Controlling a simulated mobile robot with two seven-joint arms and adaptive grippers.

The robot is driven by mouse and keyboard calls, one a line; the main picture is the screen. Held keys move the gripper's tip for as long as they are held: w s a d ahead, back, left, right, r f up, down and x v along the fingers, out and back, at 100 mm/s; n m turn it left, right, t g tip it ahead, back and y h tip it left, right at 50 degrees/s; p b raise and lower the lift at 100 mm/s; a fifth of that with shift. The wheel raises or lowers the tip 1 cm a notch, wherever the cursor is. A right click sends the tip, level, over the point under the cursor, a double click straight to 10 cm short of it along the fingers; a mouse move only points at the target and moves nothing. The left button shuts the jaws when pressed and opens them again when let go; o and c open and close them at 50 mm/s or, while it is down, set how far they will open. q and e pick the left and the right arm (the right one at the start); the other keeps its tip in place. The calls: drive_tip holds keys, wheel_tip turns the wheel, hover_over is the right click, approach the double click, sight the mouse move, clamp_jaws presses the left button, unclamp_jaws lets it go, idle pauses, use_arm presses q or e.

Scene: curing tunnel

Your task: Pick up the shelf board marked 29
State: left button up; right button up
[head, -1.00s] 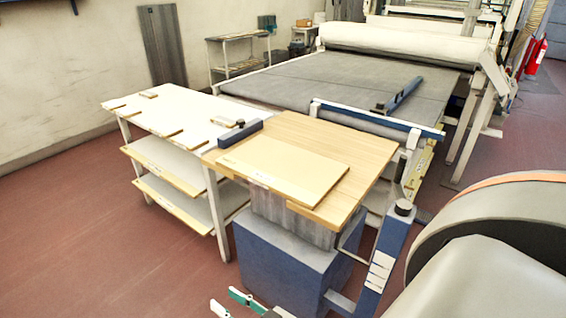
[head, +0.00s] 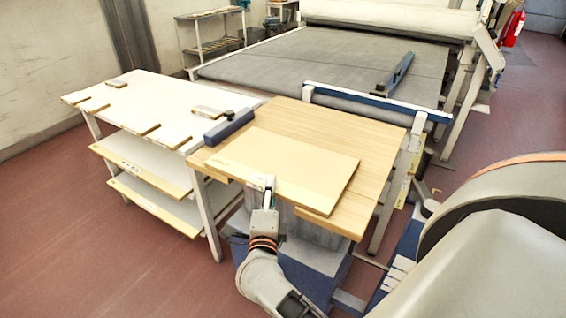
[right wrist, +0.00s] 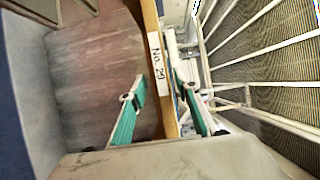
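The shelf board marked 29 is a pale, flat board (head: 285,165) lying on the wooden top in the head view, its front edge overhanging slightly. In the right wrist view its narrow edge (right wrist: 149,20) runs upright in the picture and carries the label "No. 29" (right wrist: 158,63). My right gripper (head: 268,189) is at this front edge in the head view. Its two green fingers (right wrist: 160,80) stand on either side of the board at the label, open, with a small gap seeming to remain. My left gripper is not in view.
The wooden top (head: 375,150) rests over a blue lift base (head: 300,262). A dark blue block (head: 229,128) sits at the board's back left. A white table (head: 150,98) with several small wooden pieces adjoins on the left. The grey conveyor (head: 310,60) lies behind.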

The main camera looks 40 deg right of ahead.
sight(272, 174)
drive_tip(key=x, duration=0.4)
drive_tip(key=shift+w+d+r, duration=0.15)
drive_tip(key=shift+w+r, duration=0.05)
drive_tip(key=shift+r, duration=0.1)
drive_tip(key=shift+w+d+f, duration=0.1)
drive_tip(key=shift+w+d, duration=0.3)
drive_tip(key=shift+w, duration=0.05)
clamp_jaws()
